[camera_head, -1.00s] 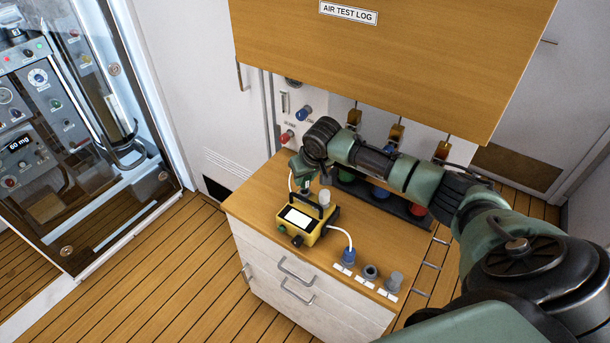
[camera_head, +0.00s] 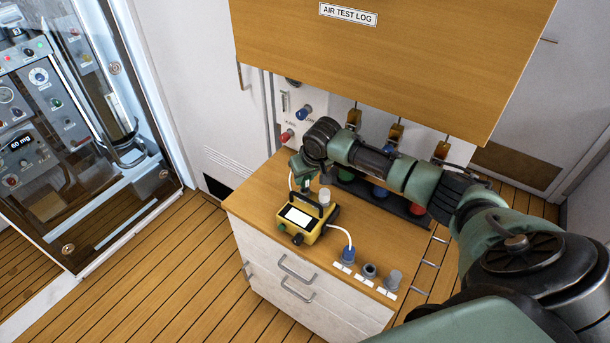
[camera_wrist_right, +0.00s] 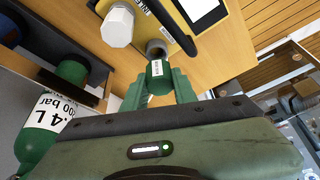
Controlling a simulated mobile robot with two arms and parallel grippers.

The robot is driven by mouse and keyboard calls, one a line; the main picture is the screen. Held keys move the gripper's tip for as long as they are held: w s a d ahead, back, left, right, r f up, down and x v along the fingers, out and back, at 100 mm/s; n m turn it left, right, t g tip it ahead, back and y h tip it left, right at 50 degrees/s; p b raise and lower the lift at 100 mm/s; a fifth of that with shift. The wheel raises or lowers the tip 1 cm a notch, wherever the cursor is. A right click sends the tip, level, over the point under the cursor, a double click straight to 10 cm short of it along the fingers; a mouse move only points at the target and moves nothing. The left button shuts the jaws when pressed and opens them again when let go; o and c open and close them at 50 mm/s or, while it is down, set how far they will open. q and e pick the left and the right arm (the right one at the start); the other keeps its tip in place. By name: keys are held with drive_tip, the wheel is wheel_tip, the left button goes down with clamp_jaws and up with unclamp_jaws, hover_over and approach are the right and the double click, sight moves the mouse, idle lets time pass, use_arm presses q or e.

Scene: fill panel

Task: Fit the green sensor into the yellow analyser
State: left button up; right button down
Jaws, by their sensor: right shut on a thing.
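The yellow analyser (camera_head: 310,238) stands on the wooden counter, with a white screen and a dark handle. In the right wrist view the analyser (camera_wrist_right: 178,8) is at the top, with a dark round socket (camera_wrist_right: 157,47) on its near side. My right gripper (camera_wrist_right: 158,88) is shut on the green sensor (camera_wrist_right: 158,82), a short green cylinder with a white label. The sensor's end is at the socket's mouth; I cannot tell whether it has entered. In the head view my right gripper (camera_head: 304,183) is behind the analyser, and the sensor is hard to make out. My left gripper is not in view.
A grey-white capped cylinder (camera_wrist_right: 117,27) stands close beside the socket. A blue plug (camera_head: 348,254) on a white cable, a dark ring (camera_head: 370,270) and a grey piece (camera_head: 393,280) line the counter's front right. A rack with coloured bottles (camera_head: 380,194) is behind my arm.

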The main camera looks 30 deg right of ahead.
drive_tip(key=shift+p, duration=0.6)
idle(0.8)
drive_tip(key=shift+f+b, duration=0.55)
drive_tip(key=shift+f, duration=0.9)
idle(0.3)
drive_tip(key=c, duration=1)
unclamp_jaws()
drive_tip(key=shift+c, duration=0.2)
drive_tip(key=shift+r, duration=0.1)
